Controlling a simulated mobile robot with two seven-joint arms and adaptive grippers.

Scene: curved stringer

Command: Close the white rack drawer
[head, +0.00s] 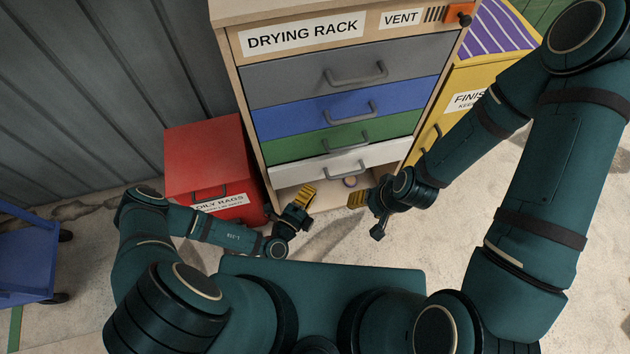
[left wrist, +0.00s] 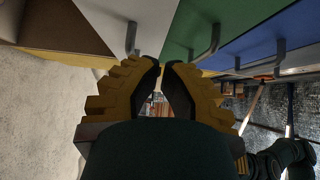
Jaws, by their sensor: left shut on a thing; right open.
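The white drawer (head: 318,172) is the lowest drawer of the drying rack, under the green one, with a grey bar handle (head: 345,173). Its front looks about level with the others, but I cannot tell whether a small gap remains. It also shows in the left wrist view (left wrist: 105,22). My left gripper (head: 305,193) is below and in front of the drawer's left part; its yellow fingers (left wrist: 163,66) are brought together, and what lies between them is not clear. My right gripper (head: 357,199) is open and empty, low in front of the rack, apart from the handle.
Grey (head: 290,82), blue (head: 300,114) and green (head: 300,144) drawers sit above in the rack. A red bin (head: 205,150) stands to the left and a yellow cabinet (head: 470,78) to the right. A small round item (head: 350,182) lies in the low opening.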

